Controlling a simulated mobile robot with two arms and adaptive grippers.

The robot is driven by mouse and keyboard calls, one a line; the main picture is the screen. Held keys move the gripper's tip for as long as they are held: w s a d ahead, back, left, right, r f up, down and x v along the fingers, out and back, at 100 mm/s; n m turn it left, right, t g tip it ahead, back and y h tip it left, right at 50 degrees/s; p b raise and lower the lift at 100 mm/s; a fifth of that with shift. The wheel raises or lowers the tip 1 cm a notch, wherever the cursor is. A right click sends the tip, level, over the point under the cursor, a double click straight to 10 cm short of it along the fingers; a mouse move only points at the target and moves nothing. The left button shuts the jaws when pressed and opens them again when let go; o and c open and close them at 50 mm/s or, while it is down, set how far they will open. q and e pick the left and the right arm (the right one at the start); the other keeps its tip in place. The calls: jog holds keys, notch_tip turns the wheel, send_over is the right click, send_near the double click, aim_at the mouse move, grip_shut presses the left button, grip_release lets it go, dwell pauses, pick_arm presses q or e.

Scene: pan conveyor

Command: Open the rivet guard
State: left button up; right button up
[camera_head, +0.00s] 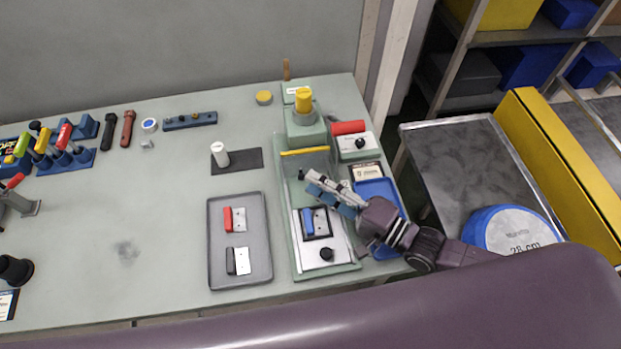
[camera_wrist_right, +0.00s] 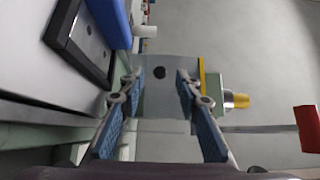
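The rivet guard (camera_head: 312,165) is a clear greyish panel with a yellow edge strip and a small black knob. It stands on the green riveting station (camera_head: 284,185) in front of the yellow-capped press head (camera_head: 303,101). My right gripper (camera_head: 316,184) reaches in from the right, just in front of the guard. In the right wrist view, the gripper (camera_wrist_right: 158,78) is open and empty. My left gripper is not in view.
A blue-handled part in a black frame (camera_head: 329,234) sits on the station below my gripper. A blue tray (camera_head: 387,250) lies to the right, partly hidden by my arm. A grey tray (camera_head: 216,275) with two handled plates is left. The table's middle left is clear.

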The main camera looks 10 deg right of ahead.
jog(key=shift+x, duration=1.05)
jog(key=shift+c, duration=0.3)
grip_shut()
